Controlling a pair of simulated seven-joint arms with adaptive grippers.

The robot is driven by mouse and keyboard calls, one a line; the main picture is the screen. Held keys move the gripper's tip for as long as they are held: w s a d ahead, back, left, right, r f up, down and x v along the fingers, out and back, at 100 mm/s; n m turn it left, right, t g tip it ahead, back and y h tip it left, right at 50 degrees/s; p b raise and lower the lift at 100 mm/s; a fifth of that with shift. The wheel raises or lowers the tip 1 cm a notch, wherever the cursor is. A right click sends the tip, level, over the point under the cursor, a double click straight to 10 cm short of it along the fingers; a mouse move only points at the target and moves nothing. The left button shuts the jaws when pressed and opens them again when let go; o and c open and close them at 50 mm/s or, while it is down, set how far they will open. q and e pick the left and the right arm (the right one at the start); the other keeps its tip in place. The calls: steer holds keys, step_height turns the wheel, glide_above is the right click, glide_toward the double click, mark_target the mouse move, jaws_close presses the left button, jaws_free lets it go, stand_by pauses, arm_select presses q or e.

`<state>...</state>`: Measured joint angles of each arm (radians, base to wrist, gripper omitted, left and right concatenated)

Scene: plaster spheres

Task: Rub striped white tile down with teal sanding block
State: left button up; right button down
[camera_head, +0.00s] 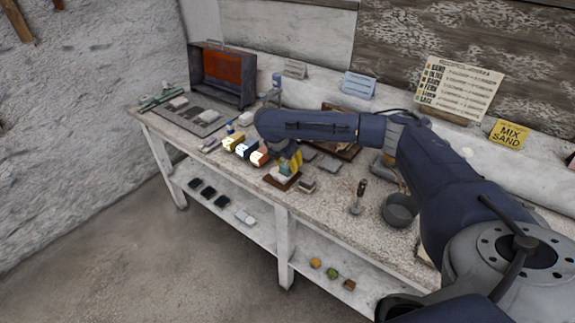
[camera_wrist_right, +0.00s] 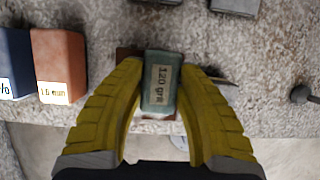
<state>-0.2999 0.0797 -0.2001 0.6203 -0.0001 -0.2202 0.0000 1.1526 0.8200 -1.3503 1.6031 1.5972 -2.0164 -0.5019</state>
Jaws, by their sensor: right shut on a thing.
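The teal sanding block (camera_wrist_right: 160,61), with a "120 grit" label, is between the yellow fingers of my right gripper (camera_wrist_right: 161,88). The gripper is shut on its sides. In the head view my right gripper (camera_head: 292,163) is at the front edge of the bench, with the teal block (camera_head: 285,169) just over or in a small brown holder (camera_head: 280,181); I cannot tell whether they touch. Pale tiles (camera_head: 178,103) (camera_head: 209,116) lie on a grey mat at the bench's left end. Their stripes are too small to make out. My left gripper is out of view.
Labelled blocks (camera_head: 243,148) stand in a row left of the gripper. An open red-backed box (camera_head: 222,72) stands at the back left.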

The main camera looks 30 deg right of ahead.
steer(key=shift+s+a+r, duration=0.2)
steer(key=shift+a+r, duration=0.15)
steer(key=shift+a, duration=0.2)
steer(key=shift+s+a+r, duration=0.15)
steer(key=shift+a+r, duration=0.2)
steer(key=shift+a, duration=0.15)
steer(key=shift+w, duration=0.1)
steer(key=shift+w+a, duration=0.2)
steer(key=shift+w, duration=0.45)
steer(key=shift+w+a, duration=0.2)
steer(key=shift+w, duration=0.4)
steer(key=shift+f, duration=0.7)
